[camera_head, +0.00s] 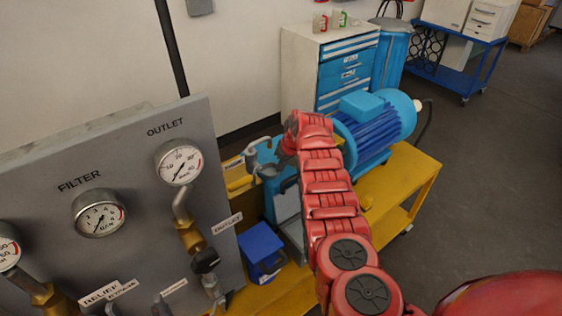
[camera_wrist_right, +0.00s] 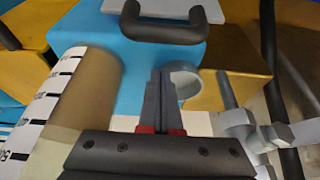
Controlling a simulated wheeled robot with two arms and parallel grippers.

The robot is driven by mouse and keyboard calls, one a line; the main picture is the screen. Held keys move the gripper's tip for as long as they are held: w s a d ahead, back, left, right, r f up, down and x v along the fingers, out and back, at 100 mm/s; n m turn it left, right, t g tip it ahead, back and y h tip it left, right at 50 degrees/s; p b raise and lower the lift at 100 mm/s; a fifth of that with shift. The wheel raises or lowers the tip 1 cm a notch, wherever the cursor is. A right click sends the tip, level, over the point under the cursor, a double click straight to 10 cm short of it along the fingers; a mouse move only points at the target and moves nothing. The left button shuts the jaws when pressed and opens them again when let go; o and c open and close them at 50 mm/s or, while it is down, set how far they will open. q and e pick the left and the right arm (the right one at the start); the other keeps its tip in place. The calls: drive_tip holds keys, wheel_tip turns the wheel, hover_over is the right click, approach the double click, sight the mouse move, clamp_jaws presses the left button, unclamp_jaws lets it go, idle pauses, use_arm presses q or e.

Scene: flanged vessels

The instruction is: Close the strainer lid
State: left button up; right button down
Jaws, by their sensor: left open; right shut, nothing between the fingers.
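My right arm reaches from the bottom of the head view toward the panel's right side. Its gripper (camera_head: 283,158) ends beside grey metal fittings (camera_head: 254,162); its fingers are hardly visible there. In the right wrist view the gripper (camera_wrist_right: 160,74) is shut and empty, with a pale ring-shaped part (camera_wrist_right: 186,82) just right of its tips. A grey bolt-like fitting (camera_wrist_right: 244,124) stands further right. A blue body with a black handle (camera_wrist_right: 164,30) lies beyond the tips. I cannot tell which part is the strainer lid, or its angle. My left gripper is not seen.
The grey gauge panel (camera_head: 130,215) fills the left. A blue bin (camera_head: 261,246) stands on the yellow base beside it. A blue motor (camera_head: 378,130) is right of my arm. A cylinder with a black-and-white scale (camera_wrist_right: 70,100) is close left in the wrist view.

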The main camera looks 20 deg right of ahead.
drive_tip(key=shift+s+d+r+p, duration=0.15)
drive_tip(key=shift+s+p, duration=0.2)
drive_tip(key=shift+s, duration=0.05)
drive_tip(key=shift+s+d+r+p, duration=0.15)
drive_tip(key=shift+s+p, duration=0.2)
drive_tip(key=shift+s, duration=0.05)
drive_tip(key=shift+s+d+f+p, duration=0.15)
drive_tip(key=shift+s+d+p, duration=0.15)
drive_tip(key=shift+s+p, duration=0.35)
drive_tip(key=shift+s+b, duration=0.15)
drive_tip(key=shift+b, duration=0.15)
